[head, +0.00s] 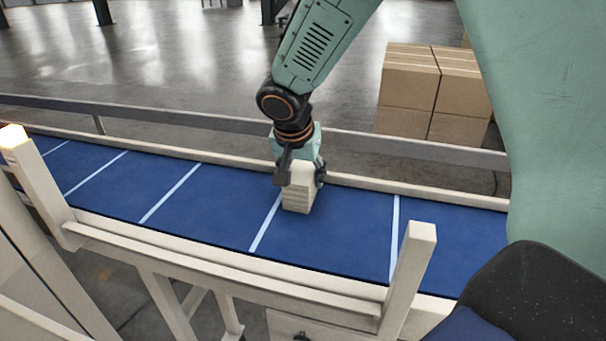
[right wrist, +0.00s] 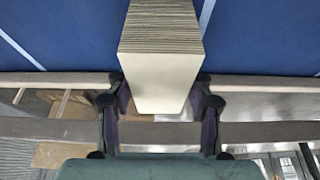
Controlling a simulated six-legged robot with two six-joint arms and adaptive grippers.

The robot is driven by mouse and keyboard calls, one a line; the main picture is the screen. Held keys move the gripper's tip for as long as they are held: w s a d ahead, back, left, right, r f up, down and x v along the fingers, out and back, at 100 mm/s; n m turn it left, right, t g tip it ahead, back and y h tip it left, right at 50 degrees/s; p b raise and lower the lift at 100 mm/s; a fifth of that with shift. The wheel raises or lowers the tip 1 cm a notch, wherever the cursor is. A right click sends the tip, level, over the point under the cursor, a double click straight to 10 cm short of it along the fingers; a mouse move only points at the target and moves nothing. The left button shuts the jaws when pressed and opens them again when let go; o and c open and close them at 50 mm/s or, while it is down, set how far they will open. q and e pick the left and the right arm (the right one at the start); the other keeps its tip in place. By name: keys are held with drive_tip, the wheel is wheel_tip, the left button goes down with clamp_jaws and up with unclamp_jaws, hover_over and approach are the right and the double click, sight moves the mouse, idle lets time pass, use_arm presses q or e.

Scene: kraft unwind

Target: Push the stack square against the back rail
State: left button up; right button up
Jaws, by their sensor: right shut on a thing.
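The stack (head: 299,197) is a cream block with thin layered sides. It stands on the blue conveyor belt (head: 345,226), just right of a white line. My right gripper (head: 301,180) reaches down from above with its fingers on either side of the stack. In the right wrist view the stack (right wrist: 160,72) sits between the two dark fingers of the gripper (right wrist: 160,112). The back rail (head: 225,168) is the cream strip along the belt's far edge, close behind the stack. Whether the stack touches it is hidden by the gripper. My left gripper is not in view.
A grey guard bar (head: 365,145) runs behind the belt. Cardboard boxes (head: 432,90) stand on the floor beyond it. Cream posts (head: 410,272) rise at the near side of the belt frame. The belt left and right of the stack is clear, marked with white lines.

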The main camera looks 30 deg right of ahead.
drive_tip(key=shift+s+a, duration=0.1)
idle(0.3)
drive_tip(key=o, duration=1.2)
drive_tip(key=shift+o, duration=0.2)
drive_tip(key=v, duration=1.2)
